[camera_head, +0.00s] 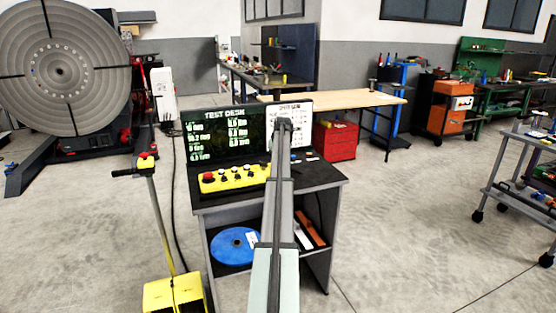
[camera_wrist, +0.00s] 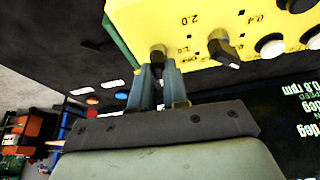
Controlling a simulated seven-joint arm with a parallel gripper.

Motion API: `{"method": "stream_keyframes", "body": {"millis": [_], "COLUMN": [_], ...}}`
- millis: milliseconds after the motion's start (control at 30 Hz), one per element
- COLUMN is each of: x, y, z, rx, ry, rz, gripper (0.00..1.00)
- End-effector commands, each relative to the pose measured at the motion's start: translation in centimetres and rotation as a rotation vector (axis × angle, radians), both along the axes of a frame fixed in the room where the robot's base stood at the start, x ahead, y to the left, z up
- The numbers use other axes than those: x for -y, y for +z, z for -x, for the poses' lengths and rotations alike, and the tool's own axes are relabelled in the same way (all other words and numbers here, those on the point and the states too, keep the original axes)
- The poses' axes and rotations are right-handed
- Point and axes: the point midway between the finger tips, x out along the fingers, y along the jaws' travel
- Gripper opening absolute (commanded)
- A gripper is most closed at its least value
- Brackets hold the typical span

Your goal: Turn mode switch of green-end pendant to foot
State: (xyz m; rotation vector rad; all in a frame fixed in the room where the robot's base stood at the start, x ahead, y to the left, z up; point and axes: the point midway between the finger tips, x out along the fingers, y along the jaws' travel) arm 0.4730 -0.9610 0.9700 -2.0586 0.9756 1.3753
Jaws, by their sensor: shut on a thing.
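The yellow pendant (camera_head: 235,178) lies on the dark test desk; it also fills the top of the wrist view (camera_wrist: 180,22), seen upside down. Its green end (camera_wrist: 118,42) is at the left in the wrist view and is hidden behind my arm in the head view. My gripper (camera_wrist: 158,72) is at the knob nearest the green end, the mode switch (camera_wrist: 157,51). Its two fingers are shut on this small dark knob, which they partly hide. The switch's pointer and position labels cannot be read.
A black knob (camera_wrist: 224,50) with a white pointer sits just right of my fingers, between marks 2.0 and 0.4. White buttons (camera_wrist: 270,46) lie beyond it. The test desk screen (camera_head: 222,137) stands behind the pendant. A yellow foot pedal (camera_head: 174,294) stands on the floor.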

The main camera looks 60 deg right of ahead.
Motion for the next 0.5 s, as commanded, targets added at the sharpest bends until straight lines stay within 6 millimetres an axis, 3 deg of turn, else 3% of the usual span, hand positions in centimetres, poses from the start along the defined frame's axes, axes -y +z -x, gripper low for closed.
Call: {"method": "stream_keyframes", "body": {"millis": [500], "x": [-0.11], "y": [0.02], "z": [-0.33], "rx": [0.0], "ry": [-0.454], "rz": [0.002], "gripper": [0.0]}}
